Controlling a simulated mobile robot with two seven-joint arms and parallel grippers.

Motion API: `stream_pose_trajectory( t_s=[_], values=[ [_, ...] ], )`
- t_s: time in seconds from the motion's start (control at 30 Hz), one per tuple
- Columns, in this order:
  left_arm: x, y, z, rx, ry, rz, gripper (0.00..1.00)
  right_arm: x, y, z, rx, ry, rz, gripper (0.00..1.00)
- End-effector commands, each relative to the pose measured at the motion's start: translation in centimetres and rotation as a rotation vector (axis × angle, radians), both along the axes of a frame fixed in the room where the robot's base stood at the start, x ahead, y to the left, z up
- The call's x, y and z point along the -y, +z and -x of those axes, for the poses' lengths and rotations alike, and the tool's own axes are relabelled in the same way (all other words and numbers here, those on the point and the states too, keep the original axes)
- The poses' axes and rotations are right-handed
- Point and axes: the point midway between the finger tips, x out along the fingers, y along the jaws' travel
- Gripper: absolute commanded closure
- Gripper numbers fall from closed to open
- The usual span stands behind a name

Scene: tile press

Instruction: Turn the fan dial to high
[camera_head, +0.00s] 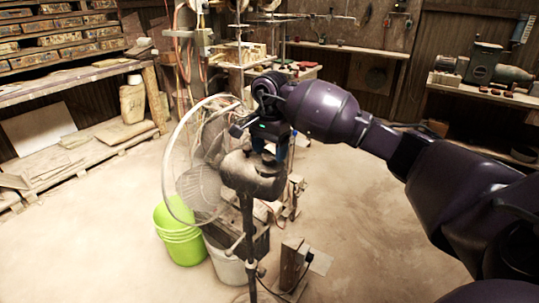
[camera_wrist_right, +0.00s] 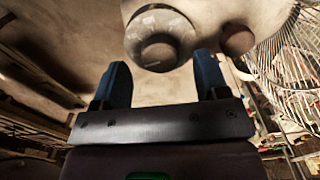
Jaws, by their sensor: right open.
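The pedestal fan (camera_head: 252,172) stands mid-floor in the head view, its round wire cage (camera_head: 185,165) facing left. My right gripper (camera_head: 270,152) is at the fan's motor housing, reaching in from the right. In the right wrist view the fan dial (camera_wrist_right: 158,52) is a dark round knob with a pale pointer line, set in a ring of markings on the beige housing. My right gripper (camera_wrist_right: 163,82) is open, its blue fingers on either side below the dial. I cannot tell if they touch it. A second dark knob (camera_wrist_right: 237,40) sits right of the dial. My left gripper is not in view.
A green bucket (camera_head: 180,236) and a white bucket (camera_head: 232,265) stand by the fan's base. A small wooden block stand (camera_head: 292,264) is to its right. A workbench (camera_head: 80,85) lines the left wall.

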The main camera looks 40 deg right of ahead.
Motion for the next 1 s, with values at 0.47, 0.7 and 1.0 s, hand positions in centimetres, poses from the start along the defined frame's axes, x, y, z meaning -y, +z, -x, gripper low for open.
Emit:
stream_pose_trajectory(
  t_s=[0.47, 0.7, 1.0],
  values=[
    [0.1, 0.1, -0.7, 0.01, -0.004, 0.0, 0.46, 0.0, -2.0, 0.0, 0.002, 0.0, -0.001, 0.32],
    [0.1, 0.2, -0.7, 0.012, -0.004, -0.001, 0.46, 0.0, -2.0, 0.0, 0.001, 0.0, 0.0, 0.57],
    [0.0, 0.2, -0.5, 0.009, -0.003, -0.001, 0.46, 0.0, -2.0, 0.0, 0.001, -0.004, 0.0, 0.82]
  ],
)
